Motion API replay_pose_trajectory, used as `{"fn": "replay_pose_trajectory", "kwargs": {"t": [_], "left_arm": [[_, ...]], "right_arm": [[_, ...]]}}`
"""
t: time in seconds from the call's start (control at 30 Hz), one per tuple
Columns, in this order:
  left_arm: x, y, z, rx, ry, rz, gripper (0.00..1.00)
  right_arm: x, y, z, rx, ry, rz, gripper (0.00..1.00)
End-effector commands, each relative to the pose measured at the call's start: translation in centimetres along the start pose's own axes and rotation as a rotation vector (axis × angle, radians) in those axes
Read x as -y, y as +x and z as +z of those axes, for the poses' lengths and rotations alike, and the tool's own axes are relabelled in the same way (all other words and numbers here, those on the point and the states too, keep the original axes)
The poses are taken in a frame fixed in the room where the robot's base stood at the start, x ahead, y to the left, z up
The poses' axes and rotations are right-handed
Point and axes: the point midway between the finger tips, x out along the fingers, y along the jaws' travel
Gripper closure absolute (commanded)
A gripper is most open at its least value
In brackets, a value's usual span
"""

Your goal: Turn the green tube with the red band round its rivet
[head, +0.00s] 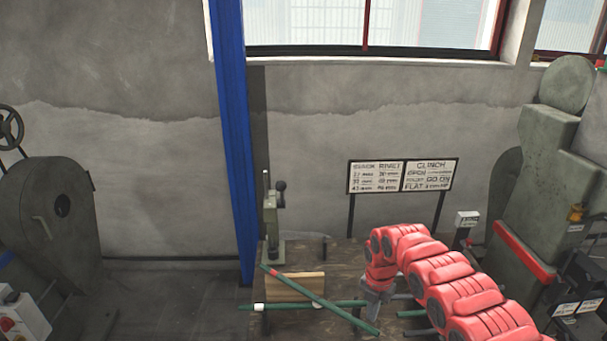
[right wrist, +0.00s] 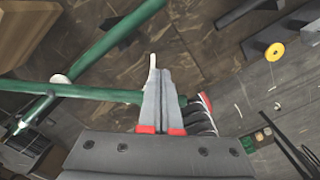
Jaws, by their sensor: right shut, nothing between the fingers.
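The green tube with the red band (head: 300,288) lies slantwise in the head view, its red band near the upper left end. It crosses a second green tube (head: 285,306) that runs level and carries white marks. My right gripper (head: 372,310) is near the right ends of both tubes. In the right wrist view its fingers (right wrist: 164,75) are shut and empty, over the end of a green tube (right wrist: 105,93). Another green tube (right wrist: 105,42) crosses that one at left. I cannot tell which is red-banded, or whether the fingers touch. My left gripper is out of view.
A wooden block (head: 296,279) lies beside the crossed tubes on the dark bench (head: 330,253). A small lever press (head: 271,220) stands behind them. A sign (head: 403,175) stands at the back. Large machines flank the bench at left (head: 50,215) and right (head: 545,190).

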Motion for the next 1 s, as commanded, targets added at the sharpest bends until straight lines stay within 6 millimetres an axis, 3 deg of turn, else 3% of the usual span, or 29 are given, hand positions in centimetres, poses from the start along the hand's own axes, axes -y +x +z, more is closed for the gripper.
{"fn": "replay_pose_trajectory", "kwargs": {"t": [0.57,1.0], "left_arm": [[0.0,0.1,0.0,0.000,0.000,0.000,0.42],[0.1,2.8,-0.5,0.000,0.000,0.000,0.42]], "right_arm": [[0.0,-0.1,0.0,0.000,0.002,0.000,1.00],[0.3,-0.3,-1.4,-0.001,0.091,-0.001,1.00]]}}
